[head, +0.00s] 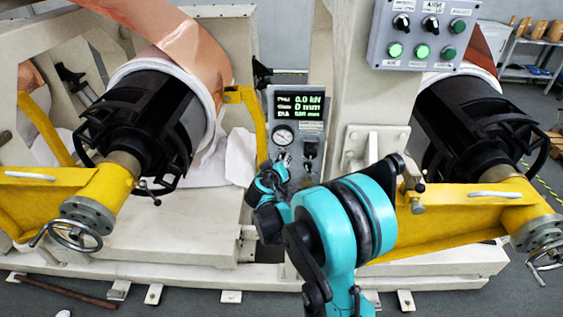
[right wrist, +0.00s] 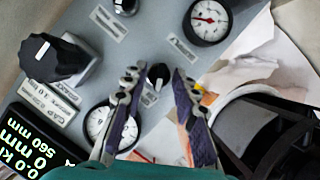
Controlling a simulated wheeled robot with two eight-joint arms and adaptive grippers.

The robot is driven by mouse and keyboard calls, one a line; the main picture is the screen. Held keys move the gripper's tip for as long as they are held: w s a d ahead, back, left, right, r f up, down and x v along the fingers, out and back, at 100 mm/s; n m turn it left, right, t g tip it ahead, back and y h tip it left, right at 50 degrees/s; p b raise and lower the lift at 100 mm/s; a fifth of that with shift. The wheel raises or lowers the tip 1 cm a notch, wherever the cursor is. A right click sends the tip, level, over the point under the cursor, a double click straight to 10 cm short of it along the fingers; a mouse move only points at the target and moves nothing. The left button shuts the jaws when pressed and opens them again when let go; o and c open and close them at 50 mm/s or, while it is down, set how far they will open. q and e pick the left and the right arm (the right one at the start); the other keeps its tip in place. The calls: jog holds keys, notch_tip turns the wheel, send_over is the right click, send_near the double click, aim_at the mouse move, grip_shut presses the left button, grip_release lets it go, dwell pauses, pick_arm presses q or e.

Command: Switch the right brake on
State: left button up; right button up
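The control panel (head: 297,120) stands mid-frame in the head view, between the two machine bays. In the right wrist view its grey face (right wrist: 150,45) fills much of the picture. My right gripper (right wrist: 157,78) is open in front of it, one finger on each side of a small black knob (right wrist: 158,72). I cannot tell whether the fingers touch the knob. A larger black switch (right wrist: 52,57) is to the left, also seen in the head view (head: 310,146). The labels are too small to read, so I cannot tell which control is the right brake. My left gripper is out of view.
A gauge (right wrist: 207,20) sits at upper right, and another gauge (right wrist: 103,122) is partly behind the left finger. A lit display (right wrist: 28,145) is at lower left. An upper button box (head: 423,33) hangs above. Yellow arms (head: 440,225) flank the panel.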

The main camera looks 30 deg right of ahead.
jog(key=v, duration=1.2)
dwell(0.3)
jog(key=s+a+f+n+g+y, duration=0.1)
jog(key=s+a+y, duration=0.4)
jog(key=s, duration=0.5)
jog(key=s+a+f+n+g+y, duration=0.1)
jog(key=s+a+f+y, duration=0.3)
jog(key=s+a, duration=0.4)
jog(key=s+g, duration=0.1)
jog(key=s, duration=0.2)
jog(key=shift+a+f+y, duration=0.25)
jog(key=shift+y, duration=0.15)
